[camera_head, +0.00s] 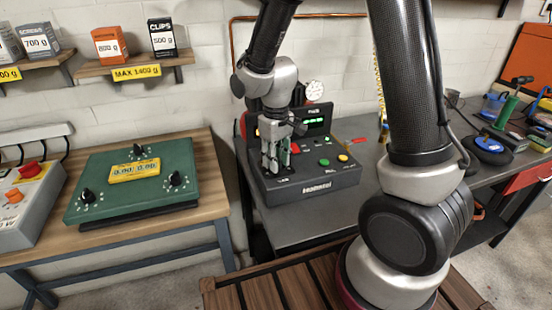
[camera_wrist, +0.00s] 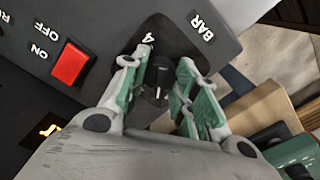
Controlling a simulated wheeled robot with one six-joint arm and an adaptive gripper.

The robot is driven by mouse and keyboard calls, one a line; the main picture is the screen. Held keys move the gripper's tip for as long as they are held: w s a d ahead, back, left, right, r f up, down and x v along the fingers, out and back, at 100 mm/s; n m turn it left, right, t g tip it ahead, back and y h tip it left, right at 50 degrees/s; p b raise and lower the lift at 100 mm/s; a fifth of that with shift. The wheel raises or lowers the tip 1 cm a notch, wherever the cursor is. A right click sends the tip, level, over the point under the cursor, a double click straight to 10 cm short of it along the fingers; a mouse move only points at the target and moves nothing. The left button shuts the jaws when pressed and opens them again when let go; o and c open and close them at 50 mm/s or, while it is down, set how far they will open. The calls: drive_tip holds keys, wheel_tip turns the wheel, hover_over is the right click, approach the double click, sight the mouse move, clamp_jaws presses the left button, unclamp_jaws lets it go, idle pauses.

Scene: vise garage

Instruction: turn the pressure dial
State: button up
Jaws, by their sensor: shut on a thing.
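The pressure dial (camera_wrist: 158,76) is a black knob with a white pointer line in the wrist view. It sits on a dark plate beside a white "4" and the label "BAR". My gripper (camera_wrist: 164,62) has its two green-padded fingers on either side of the knob, shut on it. In the head view my gripper (camera_head: 274,168) points down at the left part of the black control box (camera_head: 318,191), and the dial is hidden behind the fingers there.
A red ON/OFF switch (camera_wrist: 71,63) lies left of the dial. Green (camera_head: 324,162) and yellow (camera_head: 343,158) buttons are on the box's right. A round gauge (camera_head: 314,90) stands behind it. A green panel (camera_head: 112,205) with knobs rests on the left wooden table.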

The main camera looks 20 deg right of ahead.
drive_tip(key=m, duration=0.6)
drive_tip(key=shift+m, duration=0.4)
idle(0.3)
drive_tip(key=o, duration=1)
wheel_tip(320, 180, up, 12)
